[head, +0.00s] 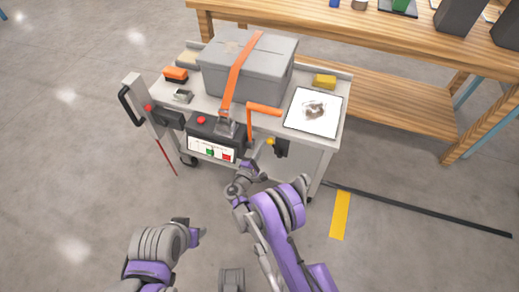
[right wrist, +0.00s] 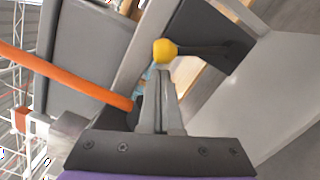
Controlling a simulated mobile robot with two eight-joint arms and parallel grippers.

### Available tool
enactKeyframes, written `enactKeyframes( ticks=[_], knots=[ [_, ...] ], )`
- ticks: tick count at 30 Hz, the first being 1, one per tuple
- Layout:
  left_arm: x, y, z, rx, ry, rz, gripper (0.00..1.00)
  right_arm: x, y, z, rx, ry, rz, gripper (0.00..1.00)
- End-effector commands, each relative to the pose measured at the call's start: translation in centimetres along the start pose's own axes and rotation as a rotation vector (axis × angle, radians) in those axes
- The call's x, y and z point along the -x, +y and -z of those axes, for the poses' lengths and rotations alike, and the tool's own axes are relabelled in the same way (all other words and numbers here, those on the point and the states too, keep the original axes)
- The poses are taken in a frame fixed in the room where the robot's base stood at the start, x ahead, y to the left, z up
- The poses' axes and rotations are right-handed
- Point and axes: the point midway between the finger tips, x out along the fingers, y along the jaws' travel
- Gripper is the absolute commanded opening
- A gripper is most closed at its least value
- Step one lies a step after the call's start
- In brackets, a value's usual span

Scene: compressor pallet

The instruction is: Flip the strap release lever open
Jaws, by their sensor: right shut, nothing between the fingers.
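A grey lidded case (head: 245,72) stands on a cart, with an orange strap (head: 240,70) over it. The strap runs down to a metal buckle (head: 226,123) at the cart's front edge. An orange L-shaped bar (head: 263,109) rises beside the buckle; it also crosses the right wrist view (right wrist: 65,76). A yellow knob (head: 270,141) on a dark stem is at the cart's front right. My right gripper (head: 259,146) is shut and empty, its tips close to the knob (right wrist: 165,50); contact is unclear. My left gripper (head: 201,235) is low, away from the cart; its fingers are unclear.
A control box (head: 214,149) with a red button hangs on the cart's front. A white panel (head: 314,112), a yellow block (head: 324,81) and an orange-topped block (head: 176,74) lie on the cart. A wooden workbench (head: 400,60) stands behind. The floor at left is clear.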

Motion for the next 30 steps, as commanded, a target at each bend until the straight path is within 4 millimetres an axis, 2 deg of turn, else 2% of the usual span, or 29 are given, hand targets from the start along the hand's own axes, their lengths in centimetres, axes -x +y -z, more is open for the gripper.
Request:
enactKeyframes(
  ticks=[8, 30],
  knots=[
    [0.0, 0.0, 0.0, 0.000, 0.000, 0.000, 0.50, 0.0, 0.0, -0.1, -0.008, 0.000, 0.001, 0.00],
    [0.1, 0.0, 0.0, 0.000, 0.000, 0.000, 0.50, -0.1, 0.6, -1.7, -0.167, -0.002, 0.015, 0.00]
  ],
)
